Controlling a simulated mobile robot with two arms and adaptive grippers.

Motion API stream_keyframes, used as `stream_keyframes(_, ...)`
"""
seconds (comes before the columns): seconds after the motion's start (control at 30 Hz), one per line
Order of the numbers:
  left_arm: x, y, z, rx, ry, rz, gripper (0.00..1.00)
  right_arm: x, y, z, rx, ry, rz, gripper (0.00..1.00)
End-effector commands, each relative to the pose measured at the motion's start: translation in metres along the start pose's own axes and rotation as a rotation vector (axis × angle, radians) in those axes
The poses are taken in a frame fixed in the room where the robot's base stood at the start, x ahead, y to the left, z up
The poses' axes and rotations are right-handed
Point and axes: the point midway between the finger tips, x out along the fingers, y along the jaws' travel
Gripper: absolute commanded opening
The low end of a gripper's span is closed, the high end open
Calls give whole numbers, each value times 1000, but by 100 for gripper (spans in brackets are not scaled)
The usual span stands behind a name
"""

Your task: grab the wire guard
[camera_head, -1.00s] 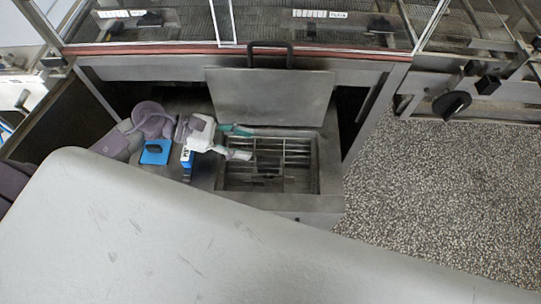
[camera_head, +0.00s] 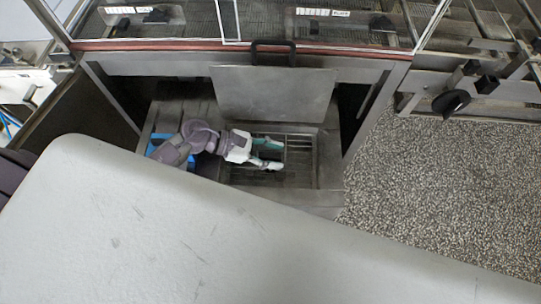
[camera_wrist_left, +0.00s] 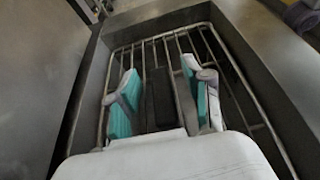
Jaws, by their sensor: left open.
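The wire guard (camera_head: 298,159) is a rack of metal bars lying in the rectangular opening of a steel box. It also shows in the left wrist view (camera_wrist_left: 213,42), with its bars running away from me and a rim wire around them. My left gripper (camera_head: 269,155) is over the left part of the guard. In the left wrist view my left gripper (camera_wrist_left: 163,100) is open, its two teal-padded fingers apart above the bars. A dark block (camera_wrist_left: 160,97) shows between the fingers. I cannot tell whether the fingers touch the guard. My right gripper is not in view.
A raised steel lid (camera_head: 272,93) with a black handle (camera_head: 272,47) stands behind the opening. The box walls (camera_wrist_left: 262,45) surround the guard closely. A blue object (camera_head: 155,143) is partly hidden behind my left arm. Speckled floor (camera_head: 440,190) lies clear at right.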

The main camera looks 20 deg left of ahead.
Motion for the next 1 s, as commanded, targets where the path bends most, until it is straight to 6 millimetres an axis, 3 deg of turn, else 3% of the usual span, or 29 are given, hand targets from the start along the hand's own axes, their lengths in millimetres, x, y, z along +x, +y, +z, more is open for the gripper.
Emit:
stream_keyframes(0.17, 0, 0, 0, 0, 0, 0, 50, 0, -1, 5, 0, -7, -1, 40)
stream_keyframes(0.47, 0, 0, 0, 0, 0, 0, 0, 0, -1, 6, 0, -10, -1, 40)
stream_keyframes(1.0, -4, 0, 8, 3, -1, 0, 0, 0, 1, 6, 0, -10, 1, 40)
